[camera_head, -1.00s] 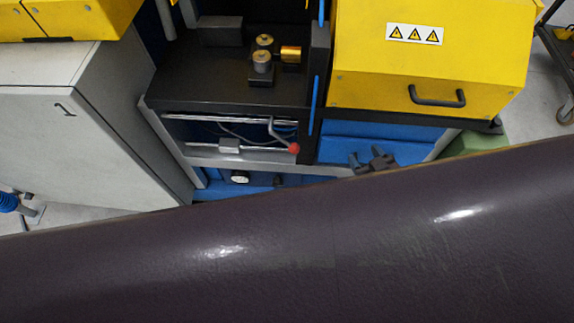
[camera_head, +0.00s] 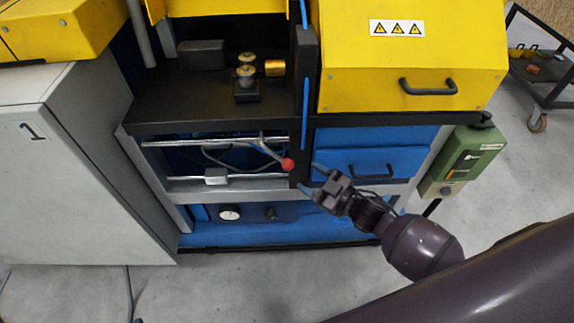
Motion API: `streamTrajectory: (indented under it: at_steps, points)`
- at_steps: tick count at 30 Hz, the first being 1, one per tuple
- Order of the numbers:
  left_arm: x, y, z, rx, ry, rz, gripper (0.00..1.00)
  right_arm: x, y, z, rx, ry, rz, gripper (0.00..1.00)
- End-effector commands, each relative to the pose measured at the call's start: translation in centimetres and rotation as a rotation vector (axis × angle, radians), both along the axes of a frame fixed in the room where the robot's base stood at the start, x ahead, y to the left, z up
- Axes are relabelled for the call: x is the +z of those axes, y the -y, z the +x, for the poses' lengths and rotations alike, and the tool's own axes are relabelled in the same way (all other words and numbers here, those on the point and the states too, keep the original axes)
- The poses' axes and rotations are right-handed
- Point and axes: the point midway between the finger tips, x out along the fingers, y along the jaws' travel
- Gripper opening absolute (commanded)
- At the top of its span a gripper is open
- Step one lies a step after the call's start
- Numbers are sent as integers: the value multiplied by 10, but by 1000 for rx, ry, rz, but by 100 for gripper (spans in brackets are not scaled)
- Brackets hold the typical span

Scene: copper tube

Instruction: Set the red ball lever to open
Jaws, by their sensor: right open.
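The red ball lever (camera_head: 288,164) shows in the head view, in the open bay under the black worktop. Its red ball is at the lower right end of a grey bent rod that slopes up to the left. My right gripper (camera_head: 308,180) is just right of and slightly below the ball, pointing left toward it. Its two fingers are apart with nothing between them, and I see no contact with the ball. My left gripper is not in view.
A black post (camera_head: 302,110) stands right behind the ball. A blue drawer (camera_head: 372,160) and a green box (camera_head: 472,158) are to the right. The yellow cover (camera_head: 410,60) is above. A grey cabinet (camera_head: 70,180) stands left. The floor in front is clear.

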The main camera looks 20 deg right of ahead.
Motion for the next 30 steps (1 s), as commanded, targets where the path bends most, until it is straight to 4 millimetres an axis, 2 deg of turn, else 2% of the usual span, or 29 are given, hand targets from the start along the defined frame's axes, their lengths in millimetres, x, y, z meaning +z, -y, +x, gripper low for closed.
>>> streamTrajectory:
  at_steps: [6, 12, 18, 26, 27, 30]
  points:
    - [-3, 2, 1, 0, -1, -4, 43, -1, -22, 33, 0, -1, 2, 57]
    - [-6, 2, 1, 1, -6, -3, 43, -1, -35, 54, 0, -1, 0, 57]
    - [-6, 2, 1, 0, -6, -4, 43, -1, -41, 63, -2, -3, 0, 57]
    - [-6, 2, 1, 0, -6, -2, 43, -1, -41, 64, -2, -2, 0, 57]
    - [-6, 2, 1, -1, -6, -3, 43, -1, -41, 64, -2, -2, 0, 56]
    - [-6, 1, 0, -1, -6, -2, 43, -1, -41, 64, -2, -2, 0, 40]
